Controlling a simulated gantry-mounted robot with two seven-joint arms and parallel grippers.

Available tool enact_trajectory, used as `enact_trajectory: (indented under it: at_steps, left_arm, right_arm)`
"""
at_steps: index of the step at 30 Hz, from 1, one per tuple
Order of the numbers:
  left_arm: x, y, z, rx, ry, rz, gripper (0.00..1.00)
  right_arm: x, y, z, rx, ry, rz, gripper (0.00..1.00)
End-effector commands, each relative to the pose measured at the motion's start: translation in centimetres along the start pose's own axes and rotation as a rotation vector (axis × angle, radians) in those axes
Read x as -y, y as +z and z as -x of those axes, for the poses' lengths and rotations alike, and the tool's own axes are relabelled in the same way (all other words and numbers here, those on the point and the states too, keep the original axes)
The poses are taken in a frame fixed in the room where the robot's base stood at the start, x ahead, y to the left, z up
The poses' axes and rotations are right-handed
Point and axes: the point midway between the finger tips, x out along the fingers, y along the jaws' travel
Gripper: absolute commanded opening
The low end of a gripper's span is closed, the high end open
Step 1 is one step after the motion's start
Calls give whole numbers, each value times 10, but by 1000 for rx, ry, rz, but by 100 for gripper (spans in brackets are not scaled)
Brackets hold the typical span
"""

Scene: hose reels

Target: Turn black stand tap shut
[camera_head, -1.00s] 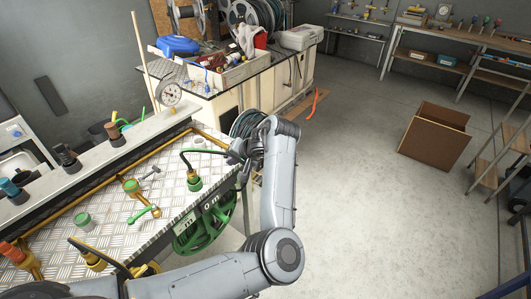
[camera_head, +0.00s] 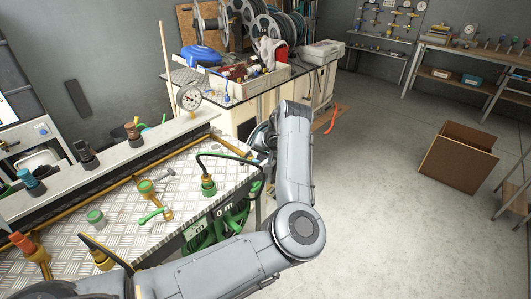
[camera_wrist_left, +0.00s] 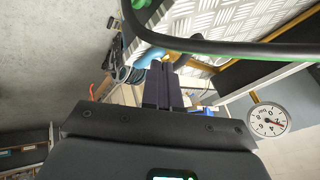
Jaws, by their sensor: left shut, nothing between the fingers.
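I cannot pick out the black stand tap for certain. A green and brass fitting (camera_head: 208,186) with a curved dark hose stands upright on the tread-plate bench (camera_head: 185,180). My left gripper (camera_head: 258,161) is past the bench's right edge, mostly hidden by my own forearm in the head view. In the left wrist view its dark fingers (camera_wrist_left: 163,76) are shut and empty. A light-blue curved part (camera_wrist_left: 150,56) shows close by their tips; I cannot tell whether they touch. My right gripper is out of view.
A dark hose (camera_wrist_left: 215,45) arches across the left wrist view beyond the fingers. A green reel (camera_head: 225,225) hangs at the bench front. A dial gauge (camera_head: 189,97) stands on the rear ledge. A cluttered second bench (camera_head: 240,95) stands behind. The floor at right is open around a brown box (camera_head: 458,158).

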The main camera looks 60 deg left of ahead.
Motion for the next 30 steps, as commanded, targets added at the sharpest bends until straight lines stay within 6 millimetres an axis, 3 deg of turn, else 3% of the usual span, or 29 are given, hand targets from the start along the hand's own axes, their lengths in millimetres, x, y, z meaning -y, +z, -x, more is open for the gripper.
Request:
enact_trajectory:
  at_steps: [3, 9, 26, 30]
  left_arm:
    - [2, 1, -20, 1, 0, 2, 0]
    - [23, 2, -33, -1, 1, 2, 0]
    - [32, 3, -38, -1, 1, -1, 0]
    - [41, 4, -39, -1, 4, -5, 0]
  right_arm:
    - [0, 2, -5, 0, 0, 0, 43]
    - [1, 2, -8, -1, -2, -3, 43]
    - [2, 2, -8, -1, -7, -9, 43]
    - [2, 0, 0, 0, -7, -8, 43]
